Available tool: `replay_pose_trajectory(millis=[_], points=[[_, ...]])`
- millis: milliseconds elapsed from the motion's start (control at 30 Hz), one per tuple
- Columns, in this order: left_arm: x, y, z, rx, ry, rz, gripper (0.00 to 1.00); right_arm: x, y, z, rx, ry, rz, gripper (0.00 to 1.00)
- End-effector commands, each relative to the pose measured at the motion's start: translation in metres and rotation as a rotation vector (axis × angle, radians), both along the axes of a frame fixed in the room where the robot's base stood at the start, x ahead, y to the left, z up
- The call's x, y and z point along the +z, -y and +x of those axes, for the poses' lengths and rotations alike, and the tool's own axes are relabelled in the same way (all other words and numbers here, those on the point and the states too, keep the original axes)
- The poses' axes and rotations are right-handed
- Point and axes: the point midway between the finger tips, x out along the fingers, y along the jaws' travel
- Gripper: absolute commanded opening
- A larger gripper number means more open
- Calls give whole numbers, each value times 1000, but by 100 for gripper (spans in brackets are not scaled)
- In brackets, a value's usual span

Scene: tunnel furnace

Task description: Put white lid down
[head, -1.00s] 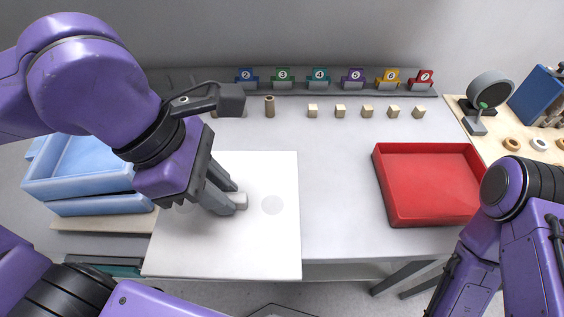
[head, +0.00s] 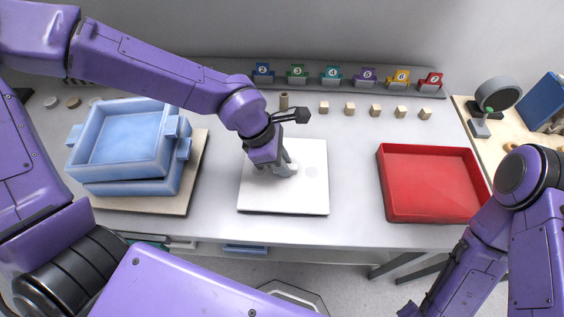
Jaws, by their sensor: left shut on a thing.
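The white lid (head: 311,195) is a flat square plate at the middle of the table, with a small round disc mark on its top. My left gripper (head: 287,170) is over it, pointing down, and is shut on its knob near the middle. The arm hides the lid's upper left part. The lid lies flat and level, at or very close to the table surface; I cannot tell if it touches. My right arm shows at the lower right, but its gripper is out of view.
Stacked blue trays (head: 125,140) sit on a wooden board (head: 198,172) to the left. A red tray (head: 432,212) stands to the right. Small wooden blocks (head: 375,110) and numbered holders (head: 330,77) line the back. Bare table lies between lid and red tray.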

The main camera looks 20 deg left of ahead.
Motion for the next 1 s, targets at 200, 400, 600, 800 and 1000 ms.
replay_pose_trajectory(millis=[200, 400, 600, 800, 1000], points=[[-7, 0, 1, -1, 4, -2, 0, -1, 0, 0, 0, 0, 0, 43], [-11, 0, 0, 0, 3, -2, 0, -3, 0, 0, 0, 0, 0, 43], [-12, 0, 0, 0, 2, 0, 44, -3, 0, 0, 0, 0, 0, 43], [-11, 0, 0, 0, 2, 0, 44, -2, 0, 0, 0, 0, 0, 43], [13, -7, -1, 4, 6, -6, 44, 4, 0, 0, 0, 0, 0, 43]])
